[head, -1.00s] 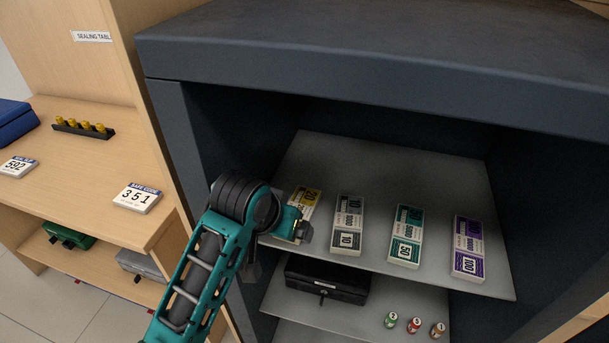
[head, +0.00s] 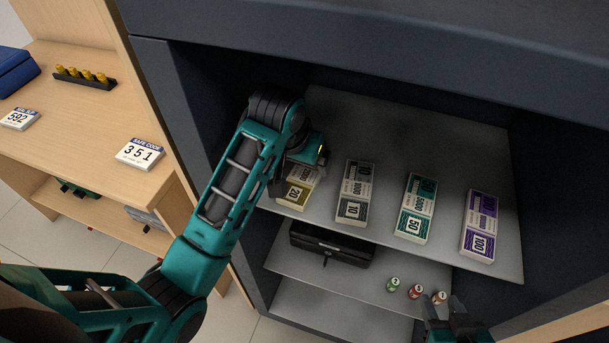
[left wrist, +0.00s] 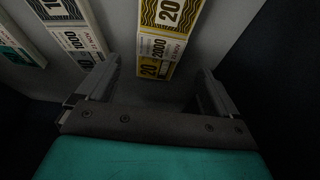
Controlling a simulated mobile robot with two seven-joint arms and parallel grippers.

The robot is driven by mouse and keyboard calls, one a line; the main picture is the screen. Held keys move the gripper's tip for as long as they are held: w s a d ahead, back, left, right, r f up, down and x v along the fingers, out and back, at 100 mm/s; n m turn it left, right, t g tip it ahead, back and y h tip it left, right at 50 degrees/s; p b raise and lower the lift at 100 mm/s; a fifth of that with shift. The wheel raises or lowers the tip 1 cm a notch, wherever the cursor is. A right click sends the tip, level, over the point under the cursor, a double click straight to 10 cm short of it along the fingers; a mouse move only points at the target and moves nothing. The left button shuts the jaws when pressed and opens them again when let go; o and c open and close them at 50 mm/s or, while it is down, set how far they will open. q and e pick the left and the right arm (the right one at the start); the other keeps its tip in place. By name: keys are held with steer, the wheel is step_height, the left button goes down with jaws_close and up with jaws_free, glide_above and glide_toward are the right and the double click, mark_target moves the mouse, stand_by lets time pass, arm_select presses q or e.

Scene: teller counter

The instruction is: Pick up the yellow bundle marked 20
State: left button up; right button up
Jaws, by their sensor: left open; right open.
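The yellow bundle marked 20 (head: 294,194) lies on the safe's upper grey shelf (head: 395,122), at the left end of the row. In the head view my left gripper (head: 302,168) is over its far part and hides some of it. In the left wrist view the bundle (left wrist: 163,38) runs between the two spread fingers of my left gripper (left wrist: 160,78), which is open and empty. Whether a finger touches it, I cannot tell. My right gripper (head: 455,328) is open at the bottom edge of the head view, in front of the lower shelf.
A grey 10 bundle (head: 355,192), a green 50 bundle (head: 415,208) and a purple 100 bundle (head: 480,226) lie to the right. Below are a black box (head: 328,244) and three small rolls (head: 415,291). The safe's left wall stands close to my left arm.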

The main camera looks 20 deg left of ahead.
mark_target(306, 172)
arm_select(q)
steer(key=x, duration=0.4)
steer(key=shift+s+d+f, duration=0.1)
steer(key=shift+s+f, duration=0.1)
steer(key=shift+f, duration=0.1)
steer(key=c, duration=1.2)
